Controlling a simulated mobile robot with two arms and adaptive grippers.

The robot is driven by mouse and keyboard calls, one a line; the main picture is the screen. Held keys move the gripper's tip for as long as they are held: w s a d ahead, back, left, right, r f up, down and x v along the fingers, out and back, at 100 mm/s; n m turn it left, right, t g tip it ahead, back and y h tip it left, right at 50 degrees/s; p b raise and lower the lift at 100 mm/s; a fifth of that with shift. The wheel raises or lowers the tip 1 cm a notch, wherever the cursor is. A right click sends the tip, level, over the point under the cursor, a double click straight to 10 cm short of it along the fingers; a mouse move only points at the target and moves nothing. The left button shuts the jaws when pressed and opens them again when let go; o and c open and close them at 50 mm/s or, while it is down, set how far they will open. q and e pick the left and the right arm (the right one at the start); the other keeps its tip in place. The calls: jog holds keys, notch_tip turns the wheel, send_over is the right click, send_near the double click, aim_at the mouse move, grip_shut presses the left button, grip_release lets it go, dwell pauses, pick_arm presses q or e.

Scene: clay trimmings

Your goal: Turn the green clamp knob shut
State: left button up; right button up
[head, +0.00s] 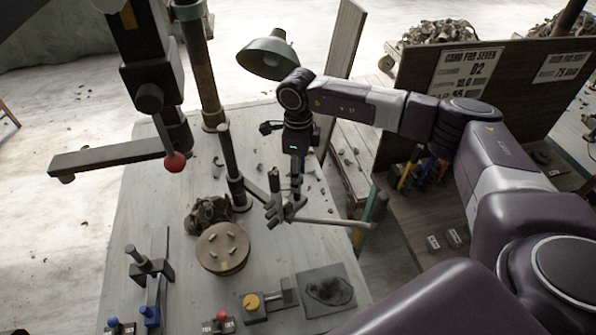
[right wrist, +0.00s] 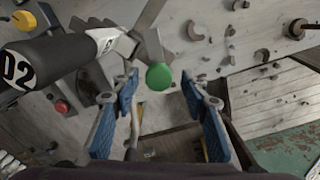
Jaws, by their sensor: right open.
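The green clamp knob (right wrist: 159,76) is a round disc in the right wrist view, at the end of a grey metal clamp arm (right wrist: 150,42). My right gripper (right wrist: 159,80) is open, with its blue-padded fingers on either side of the knob. I see gaps between knob and fingers; the depth between them is hard to judge. In the head view my right gripper (head: 293,198) points down over the clamp's metal joint (head: 281,211), beside a dark upright post (head: 232,165). The knob's green face is not visible there. My left gripper is not in view.
A black cylinder marked 02 (right wrist: 40,62) lies close left of the right gripper. The worktable (head: 150,205) holds a round turntable (head: 222,248), a yellow-knob box (head: 252,303) and scattered trimmings. A green lamp (head: 268,56) and a sign board (head: 420,85) stand near my right arm.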

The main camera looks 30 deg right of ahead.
jog(key=shift+s, duration=0.1)
jog(key=shift+c, duration=0.3)
grip_shut()
jog(key=shift+f+n+b, duration=0.2)
jog(key=shift+n+b, duration=0.3)
jog(key=shift+b, duration=0.35)
jog(key=n+b, duration=0.4)
jog(key=b, duration=0.1)
jog(key=shift+n, duration=0.3)
pick_arm(q)
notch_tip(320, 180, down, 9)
jog(key=b, duration=0.2)
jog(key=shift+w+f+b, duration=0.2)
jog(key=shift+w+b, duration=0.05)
jog(key=shift+b, duration=0.15)
pick_arm(e)
jog(key=shift+w+r+n, duration=0.1)
jog(key=shift+n, duration=0.7)
jog(key=shift+w+r+n, duration=0.1)
jog(key=shift+n, duration=0.7)
jog(key=shift+o, duration=0.3)
grip_release()
